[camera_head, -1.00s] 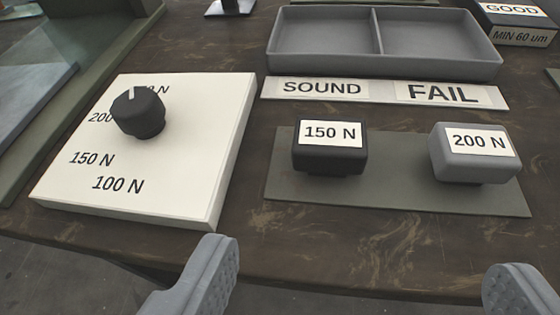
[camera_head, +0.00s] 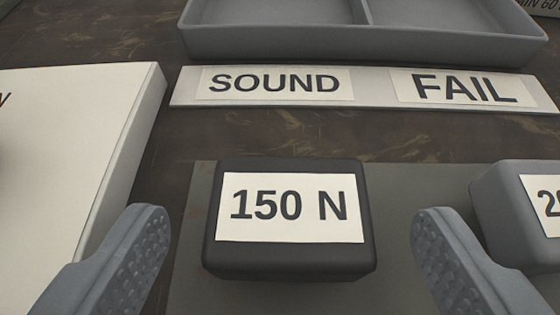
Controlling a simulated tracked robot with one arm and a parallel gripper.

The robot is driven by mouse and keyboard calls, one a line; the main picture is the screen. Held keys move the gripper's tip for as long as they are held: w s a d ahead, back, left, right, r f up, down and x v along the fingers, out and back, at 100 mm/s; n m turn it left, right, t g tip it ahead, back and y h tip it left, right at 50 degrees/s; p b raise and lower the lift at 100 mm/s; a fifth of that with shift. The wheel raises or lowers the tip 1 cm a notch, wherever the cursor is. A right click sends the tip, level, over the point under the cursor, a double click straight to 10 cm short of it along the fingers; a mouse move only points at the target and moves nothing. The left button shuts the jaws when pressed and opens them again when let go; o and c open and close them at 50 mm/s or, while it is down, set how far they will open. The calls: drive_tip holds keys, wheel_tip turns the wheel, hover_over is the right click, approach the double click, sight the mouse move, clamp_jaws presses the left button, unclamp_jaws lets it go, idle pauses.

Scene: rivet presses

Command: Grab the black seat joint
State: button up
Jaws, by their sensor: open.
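The black block (camera_head: 290,262) with a white "150 N" label sits on a flat grey-green plate (camera_head: 195,270) on the table. It is the only black block in view, and I take it as the black seat joint. My gripper (camera_head: 290,245) is open and empty. Its two grey, ridged fingers stand to the left and right of the black block in the picture, with a gap on each side. The fingers appear nearer to the camera than the block. The block's underside is hidden.
A grey block (camera_head: 500,205) with a partly cut-off label sits right of the right finger. A white panel (camera_head: 90,150) stands at the left. Behind are a "SOUND"/"FAIL" label strip (camera_head: 372,88) and a grey divided tray (camera_head: 280,45). Dark bare table lies between strip and plate.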

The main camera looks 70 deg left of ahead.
drive_tip(key=shift+x, duration=0.9)
drive_tip(key=c, duration=1.1)
drive_tip(key=shift+o, duration=0.2)
drive_tip(key=shift+r, duration=0.15)
